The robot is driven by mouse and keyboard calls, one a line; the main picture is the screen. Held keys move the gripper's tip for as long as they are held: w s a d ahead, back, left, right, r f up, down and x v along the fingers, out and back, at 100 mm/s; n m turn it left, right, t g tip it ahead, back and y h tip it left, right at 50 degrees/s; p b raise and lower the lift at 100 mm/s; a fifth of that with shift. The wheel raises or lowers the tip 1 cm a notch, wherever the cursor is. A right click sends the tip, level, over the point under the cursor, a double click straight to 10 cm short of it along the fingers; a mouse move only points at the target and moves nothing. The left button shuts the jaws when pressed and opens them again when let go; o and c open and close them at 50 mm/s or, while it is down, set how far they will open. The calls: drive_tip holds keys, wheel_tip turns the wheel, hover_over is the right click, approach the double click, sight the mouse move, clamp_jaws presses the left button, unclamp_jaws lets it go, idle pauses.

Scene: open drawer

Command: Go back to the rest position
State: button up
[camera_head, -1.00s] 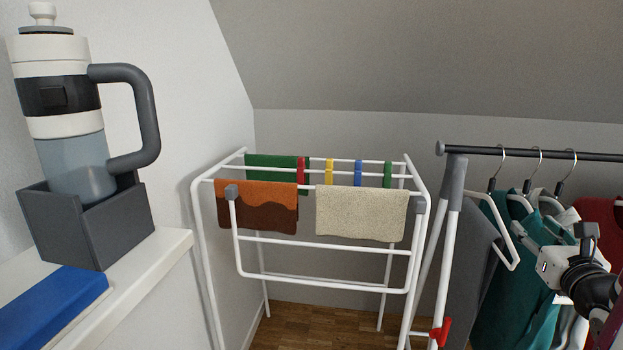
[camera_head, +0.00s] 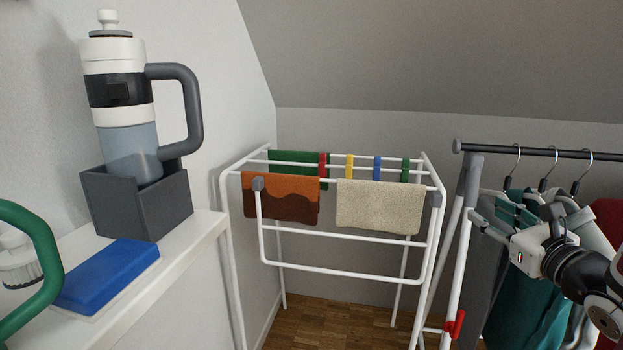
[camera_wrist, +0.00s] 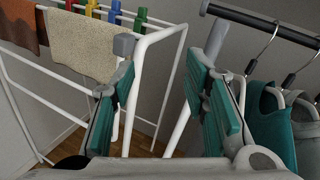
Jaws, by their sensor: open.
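My gripper (camera_head: 488,207) is at the right of the head view, in front of the clothes rail. Its fingers point left toward the rail's white leg. In the wrist view my gripper (camera_wrist: 160,66) shows two fingers with teal pads, spread wide apart. Nothing is between the pads; only the white frame and the grey wall show behind the gap.
A white drying rack (camera_head: 335,275) with an orange-brown cloth (camera_head: 280,197) and a beige cloth (camera_head: 380,207) stands in the middle. Hangers with clothes (camera_head: 525,310) are close behind my gripper. A shelf (camera_head: 195,250) at left bears a bottle (camera_head: 130,150) and a blue block (camera_head: 108,275).

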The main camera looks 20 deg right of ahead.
drive_tip(key=w+a+r+n+g+y, duration=0.1)
drive_tip(key=w+a+r+n+y, duration=0.15)
drive_tip(key=a+n+y, duration=0.85)
drive_tip(key=s+a+f+n+g+y, duration=0.1)
drive_tip(key=s+a+n+g, duration=0.2)
drive_tip(key=a, duration=0.7)
drive_tip(key=s+a+n+g+y, duration=0.1)
drive_tip(key=a+n+g+y, duration=0.2)
drive_tip(key=a, duration=0.7)
drive_tip(key=s+a+f+n+g+h, duration=0.35)
drive_tip(key=s+n+g, duration=0.2)
drive_tip(key=s, duration=0.35)
drive_tip(key=s+a+f+n+g+h, duration=0.2)
drive_tip(key=s+a+n+g, duration=0.25)
drive_tip(key=s+n, duration=0.3)
drive_tip(key=s+d+f+n+h, duration=0.1)
drive_tip(key=s+d+n+h, duration=0.45)
drive_tip(key=d, duration=0.25)
wheel_tip(320, 180, up, 31)
drive_tip(key=t+p, duration=0.3)
drive_tip(key=p, duration=2.6)
drive_tip(key=shift+d+r+h+p, duration=0.2)
drive_tip(key=shift+d+h+p, duration=0.2)
drive_tip(key=shift+d, duration=0.05)
drive_tip(key=shift+w, duration=0.15)
